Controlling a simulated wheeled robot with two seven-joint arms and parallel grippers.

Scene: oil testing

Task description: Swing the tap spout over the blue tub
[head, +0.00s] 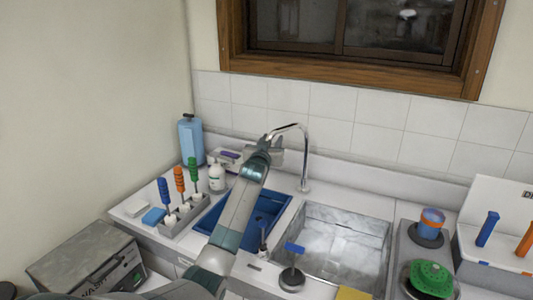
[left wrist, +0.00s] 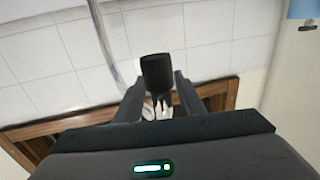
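The chrome tap (head: 304,165) stands behind the gap between the blue tub and the metal sink. Its curved spout (head: 290,126) points left, and its tip lies close to my gripper. The blue tub (head: 282,203) is set in the counter left of the sink, partly hidden by my arm. My left gripper (head: 276,143) is raised at the spout's end. In the left wrist view its fingers (left wrist: 158,92) are apart, with a dark block (left wrist: 157,72) between their tips. Contact with the spout is unclear. The tap pipe (left wrist: 104,45) shows at upper left. My right gripper is out of view.
The metal sink (head: 345,243) lies right of the tub. A rack (head: 186,215) with coloured-handled tools, a white bottle (head: 217,178) and a blue bottle (head: 191,140) stand left. A green-topped item (head: 431,278) stands at the right. The tiled wall is close behind the tap.

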